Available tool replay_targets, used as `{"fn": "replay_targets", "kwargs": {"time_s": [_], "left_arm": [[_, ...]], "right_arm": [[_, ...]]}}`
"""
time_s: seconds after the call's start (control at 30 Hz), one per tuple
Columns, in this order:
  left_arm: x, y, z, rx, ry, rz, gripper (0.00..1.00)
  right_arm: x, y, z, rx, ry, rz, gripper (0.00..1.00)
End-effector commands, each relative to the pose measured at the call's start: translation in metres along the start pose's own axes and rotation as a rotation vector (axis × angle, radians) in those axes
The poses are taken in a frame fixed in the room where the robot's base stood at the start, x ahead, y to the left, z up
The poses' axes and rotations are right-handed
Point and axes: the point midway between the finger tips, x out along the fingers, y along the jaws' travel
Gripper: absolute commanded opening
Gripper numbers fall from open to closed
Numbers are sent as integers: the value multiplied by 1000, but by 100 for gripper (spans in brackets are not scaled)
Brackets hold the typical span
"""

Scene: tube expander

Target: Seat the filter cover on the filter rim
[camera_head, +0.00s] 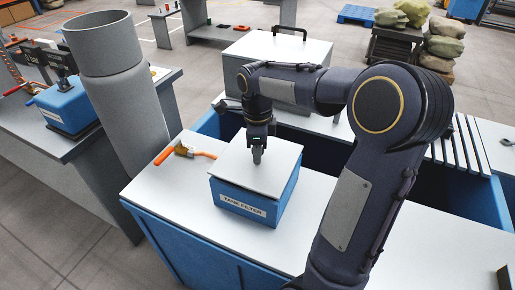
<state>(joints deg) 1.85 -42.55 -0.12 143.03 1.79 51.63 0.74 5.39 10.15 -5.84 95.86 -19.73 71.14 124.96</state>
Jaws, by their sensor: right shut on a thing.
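The filter cover (233,165) is a flat pale grey plate. It lies over the top of a blue box (268,213) labelled "TANK FILTER" on the white worktop. The filter rim is hidden under the cover, and I cannot tell whether the cover touches it all round. My right gripper (257,158) points down at the middle of the cover and is shut on it, seemingly by a part at its centre that the fingers hide. My left gripper is not in view.
An orange-handled tool (180,152) lies on the worktop (160,195) left of the box. A thick grey pipe (118,95) stands further left. A pale case with a dark handle (275,50) is behind. The worktop in front of the box is clear.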

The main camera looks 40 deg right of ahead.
Motion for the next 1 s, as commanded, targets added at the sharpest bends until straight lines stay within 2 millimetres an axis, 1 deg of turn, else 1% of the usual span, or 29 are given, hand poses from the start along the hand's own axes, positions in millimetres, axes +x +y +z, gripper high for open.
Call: {"fn": "replay_targets", "kwargs": {"time_s": [1.0], "left_arm": [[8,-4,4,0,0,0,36]], "right_arm": [[15,0,0,0,-1,-1,0]]}}
